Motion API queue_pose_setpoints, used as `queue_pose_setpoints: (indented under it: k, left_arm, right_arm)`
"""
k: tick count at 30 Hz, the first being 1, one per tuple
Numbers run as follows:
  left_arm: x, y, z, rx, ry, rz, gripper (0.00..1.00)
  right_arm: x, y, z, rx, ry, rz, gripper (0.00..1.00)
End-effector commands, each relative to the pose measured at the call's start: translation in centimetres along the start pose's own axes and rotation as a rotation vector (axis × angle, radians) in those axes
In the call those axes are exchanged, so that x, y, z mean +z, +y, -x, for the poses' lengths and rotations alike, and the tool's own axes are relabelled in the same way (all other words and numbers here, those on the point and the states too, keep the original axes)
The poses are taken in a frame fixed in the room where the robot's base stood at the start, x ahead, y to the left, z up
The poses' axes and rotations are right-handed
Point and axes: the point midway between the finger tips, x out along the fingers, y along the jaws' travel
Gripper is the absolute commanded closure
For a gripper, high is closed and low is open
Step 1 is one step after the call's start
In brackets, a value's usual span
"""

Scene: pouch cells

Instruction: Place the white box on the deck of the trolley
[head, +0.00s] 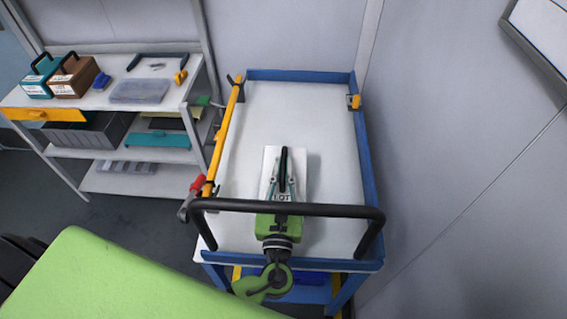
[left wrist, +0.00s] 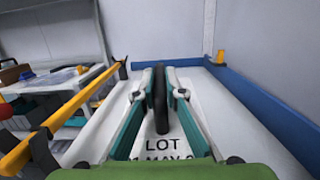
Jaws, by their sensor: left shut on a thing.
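The white box (head: 270,160) has a black handle on top and a label reading LOT. It is over the white deck of the blue-rimmed trolley (head: 328,120). My left gripper (head: 281,184) reaches in over the trolley's black push bar and is shut on the box's handle. In the left wrist view the handle (left wrist: 161,100) stands between the two fingers, with the white box (left wrist: 165,146) below. A shadow lies beside the box; I cannot tell whether its base touches the deck. My right gripper is not in view.
The black push bar (head: 330,210) crosses the trolley's near end. A yellow bar (head: 223,130) runs along its left side. A shelf unit (head: 110,100) with a teal box (head: 38,88) and a brown box (head: 76,88) stands left. Deck around the white box is clear. A wall is close right.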

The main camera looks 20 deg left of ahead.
Motion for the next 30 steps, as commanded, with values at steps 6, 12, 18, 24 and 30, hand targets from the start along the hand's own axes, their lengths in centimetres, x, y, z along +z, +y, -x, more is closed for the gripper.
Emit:
queue_pose_setpoints:
  k: [6, 12, 18, 24, 30]
  left_arm:
    - [1.1, 0.0, -1.4, 0.002, 0.076, 0.001, 1.00]
    - [1.0, 0.0, -2.0, 0.001, 0.134, 0.002, 1.00]
    - [-2.0, 0.0, -1.6, 0.000, 0.132, 0.001, 1.00]
    - [-2.4, 0.0, -1.5, 0.001, 0.131, 0.001, 1.00]
    - [-2.4, 0.0, -1.5, 0.001, 0.132, 0.001, 1.00]
  right_arm:
    - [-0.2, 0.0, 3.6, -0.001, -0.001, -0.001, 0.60]
    - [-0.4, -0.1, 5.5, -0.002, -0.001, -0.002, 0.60]
    - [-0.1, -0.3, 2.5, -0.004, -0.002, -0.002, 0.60]
    - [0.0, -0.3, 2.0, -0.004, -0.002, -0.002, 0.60]
    - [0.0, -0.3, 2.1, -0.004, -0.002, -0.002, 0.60]
